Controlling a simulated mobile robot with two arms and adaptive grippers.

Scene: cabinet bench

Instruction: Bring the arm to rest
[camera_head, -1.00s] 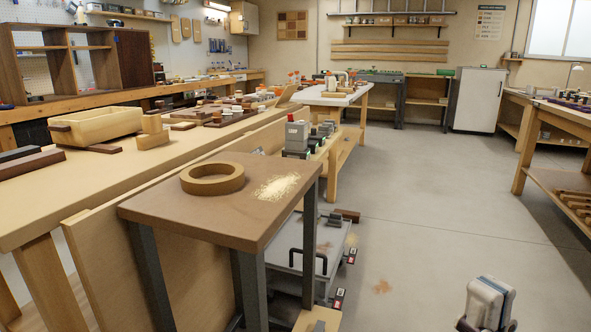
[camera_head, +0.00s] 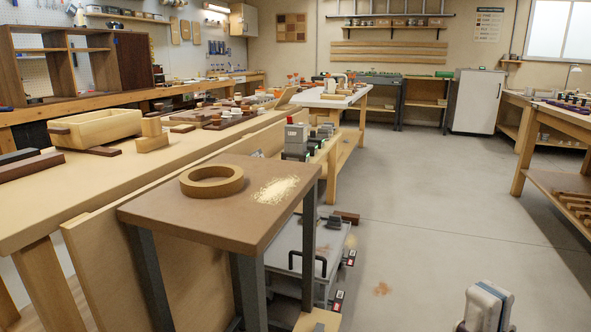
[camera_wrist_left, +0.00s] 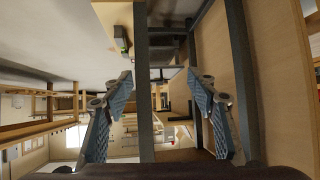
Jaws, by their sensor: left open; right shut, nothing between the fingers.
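My right arm's end (camera_head: 485,307) shows at the bottom right of the head view, low over the floor. Its fingers are cut off or hard to make out; it is shut and holds nothing that I can see. My left gripper (camera_wrist_left: 160,85) shows in the left wrist view with its two blue-padded fingers spread wide and nothing between them. A dark upright leg stands behind the gap between the fingers. My left gripper is out of the head view.
A small brown-topped table (camera_head: 228,225) holds a wooden ring (camera_head: 212,190) and sawdust (camera_head: 275,190). A long workbench (camera_head: 60,195) with a wooden box (camera_head: 97,127) runs along the left. The concrete floor (camera_head: 450,220) at centre right is largely clear.

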